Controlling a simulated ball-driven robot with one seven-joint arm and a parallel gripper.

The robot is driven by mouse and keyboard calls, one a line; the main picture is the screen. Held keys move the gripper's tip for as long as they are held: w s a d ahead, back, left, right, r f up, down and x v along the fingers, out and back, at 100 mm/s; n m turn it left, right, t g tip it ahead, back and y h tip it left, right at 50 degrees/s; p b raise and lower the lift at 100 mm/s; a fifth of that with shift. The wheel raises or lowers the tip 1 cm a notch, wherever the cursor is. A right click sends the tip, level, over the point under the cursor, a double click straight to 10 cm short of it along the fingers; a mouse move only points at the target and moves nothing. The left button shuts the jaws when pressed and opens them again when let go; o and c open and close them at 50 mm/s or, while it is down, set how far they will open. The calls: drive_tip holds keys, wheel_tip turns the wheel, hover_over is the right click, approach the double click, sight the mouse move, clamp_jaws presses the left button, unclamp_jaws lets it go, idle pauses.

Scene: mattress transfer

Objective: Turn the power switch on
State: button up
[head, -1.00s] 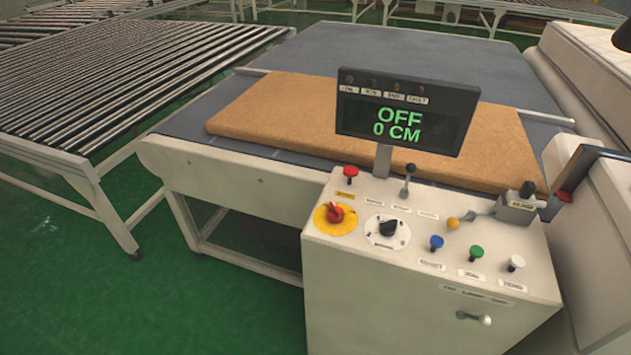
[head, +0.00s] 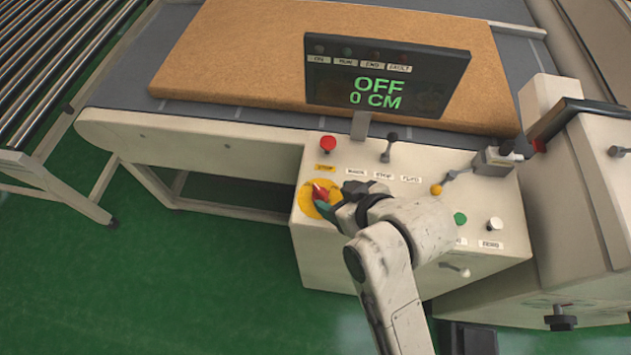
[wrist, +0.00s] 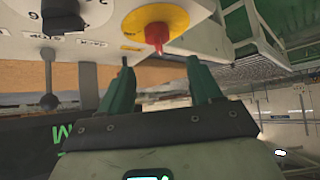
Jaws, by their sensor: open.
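The control panel (head: 300,235) has a red rotary switch (head: 321,191) on a round yellow plate (head: 306,203). The display (head: 385,75) above the panel reads "OFF" and "0 CM". My gripper (head: 325,208) is at the red switch in the head view and partly covers it. In the wrist view my gripper (wrist: 158,75) is open, with its two green fingers apart. There the red switch (wrist: 157,35) on its yellow plate stands just beyond the fingertips, toward the right finger. I cannot tell whether a finger touches it. A black selector knob (wrist: 62,17) shows at upper left.
A red push button (head: 327,144), a small lever (head: 389,147), a yellow-balled lever (head: 437,189), a green button (head: 460,218) and a white button (head: 494,224) are on the panel. A tan mattress (head: 230,60) lies on the conveyor behind. Rollers stand at left.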

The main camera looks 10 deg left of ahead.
sight(320, 191)
drive_tip(key=p+x, duration=0.1)
drive_tip(key=x, duration=0.7)
drive_tip(key=shift+w+f, duration=0.2)
drive_tip(key=c, duration=1)
